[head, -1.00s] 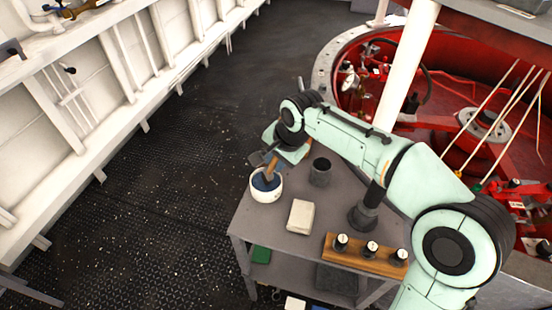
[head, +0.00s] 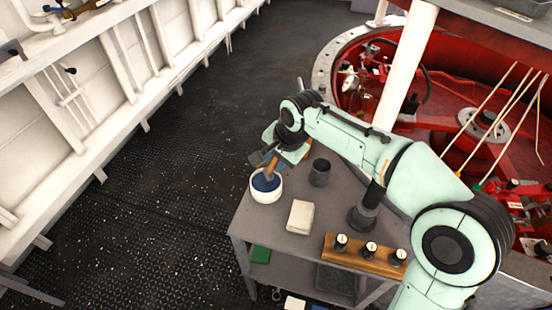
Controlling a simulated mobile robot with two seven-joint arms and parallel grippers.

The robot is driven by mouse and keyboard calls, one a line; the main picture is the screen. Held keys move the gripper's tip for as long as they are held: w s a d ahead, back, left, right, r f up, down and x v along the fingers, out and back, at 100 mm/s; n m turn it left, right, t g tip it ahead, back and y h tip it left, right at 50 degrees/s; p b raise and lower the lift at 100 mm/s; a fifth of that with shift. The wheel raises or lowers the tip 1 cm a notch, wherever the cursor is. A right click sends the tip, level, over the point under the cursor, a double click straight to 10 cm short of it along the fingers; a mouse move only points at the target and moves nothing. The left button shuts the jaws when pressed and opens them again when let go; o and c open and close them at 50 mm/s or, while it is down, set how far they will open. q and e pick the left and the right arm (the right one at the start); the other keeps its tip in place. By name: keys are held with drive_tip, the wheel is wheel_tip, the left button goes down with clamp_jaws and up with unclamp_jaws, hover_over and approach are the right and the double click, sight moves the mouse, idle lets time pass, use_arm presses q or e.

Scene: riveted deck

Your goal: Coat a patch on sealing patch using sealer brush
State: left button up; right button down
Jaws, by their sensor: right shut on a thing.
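My right gripper (head: 270,158) is over the far left part of the grey table. It is shut on the sealer brush (head: 271,168), whose wooden handle points down into a white bowl (head: 265,195). The bowl holds dark blue stuff (head: 264,181), and the brush's lower end is at or in it; the bristles are hard to make out. I cannot pick out a sealing patch for certain. A cream folded cloth or pad (head: 300,217) lies on the table right of the bowl. My left gripper is not in view.
The grey table (head: 285,248) also carries a dark cup (head: 320,173) and a wooden block (head: 345,250) with several black-and-white knobs. Its lower shelf holds a green item (head: 260,254). A red round machinery pit (head: 440,110) lies behind, right. Dark deck on the left is clear.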

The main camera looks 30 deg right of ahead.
drive_tip(key=shift+r+p, duration=2.35)
drive_tip(key=shift+r, duration=0.9)
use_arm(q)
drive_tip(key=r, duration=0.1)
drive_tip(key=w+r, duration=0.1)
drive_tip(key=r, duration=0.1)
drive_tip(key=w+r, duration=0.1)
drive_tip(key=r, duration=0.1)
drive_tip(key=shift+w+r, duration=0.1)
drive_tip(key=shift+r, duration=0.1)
